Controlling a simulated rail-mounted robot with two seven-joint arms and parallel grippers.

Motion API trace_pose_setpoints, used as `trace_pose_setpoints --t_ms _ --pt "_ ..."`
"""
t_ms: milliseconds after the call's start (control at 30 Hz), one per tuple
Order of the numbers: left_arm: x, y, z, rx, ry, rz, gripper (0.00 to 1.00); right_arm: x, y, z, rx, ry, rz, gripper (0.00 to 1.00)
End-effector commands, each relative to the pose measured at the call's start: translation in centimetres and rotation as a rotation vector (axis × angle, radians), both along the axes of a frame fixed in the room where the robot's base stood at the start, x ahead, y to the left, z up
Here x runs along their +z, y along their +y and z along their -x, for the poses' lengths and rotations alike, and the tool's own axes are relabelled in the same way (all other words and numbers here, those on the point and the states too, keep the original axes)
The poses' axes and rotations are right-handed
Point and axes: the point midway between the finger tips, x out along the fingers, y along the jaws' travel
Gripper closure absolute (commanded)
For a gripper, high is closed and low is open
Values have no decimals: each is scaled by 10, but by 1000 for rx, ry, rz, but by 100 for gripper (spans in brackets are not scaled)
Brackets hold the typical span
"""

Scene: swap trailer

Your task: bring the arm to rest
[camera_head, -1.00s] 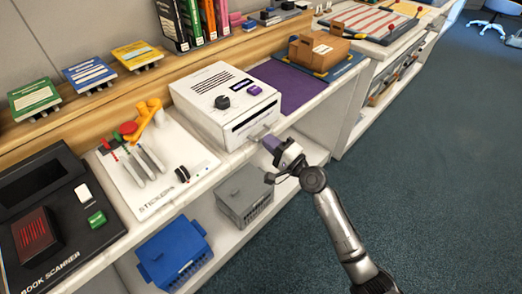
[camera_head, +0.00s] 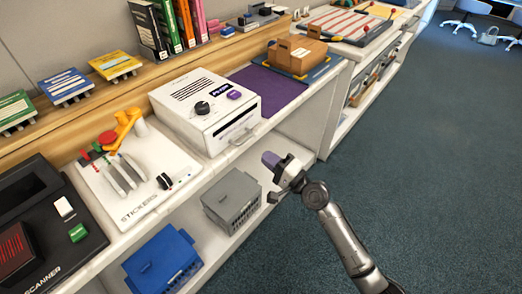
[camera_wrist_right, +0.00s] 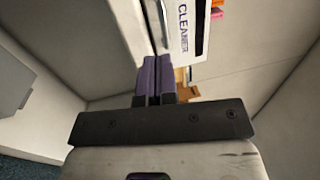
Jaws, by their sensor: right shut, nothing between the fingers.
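My right gripper (camera_head: 270,161) shows in the head view with purple fingertips, just in front of the shelf edge and below the white cleaner box (camera_head: 200,112). Its purple fingers are shut together and empty in the right wrist view (camera_wrist_right: 155,78). The cleaner box's face with the word CLEANER (camera_wrist_right: 184,30) is beyond the fingertips in that view, and the fingers look apart from it. My right arm comes up from the lower right. My left gripper is not in either view.
A grey crate (camera_head: 231,200) and a blue crate (camera_head: 163,265) stand on the lower shelf. A sticker board (camera_head: 140,205) and a black book scanner (camera_head: 90,245) lie left of the cleaner. A brown box (camera_head: 300,54) sits behind a purple mat (camera_head: 268,85).

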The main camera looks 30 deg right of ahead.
Motion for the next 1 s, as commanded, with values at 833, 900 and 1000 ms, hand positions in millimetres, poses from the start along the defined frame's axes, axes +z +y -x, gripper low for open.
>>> trace_pose_setpoints --t_ms 833,900,1000 --pt "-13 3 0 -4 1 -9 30 -12 -26 74 -2 -7 13 100" --pt "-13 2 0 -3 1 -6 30 -13 -25 74 -2 -17 59 100" --pt "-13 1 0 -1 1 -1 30 -28 -13 76 55 7 231 100"
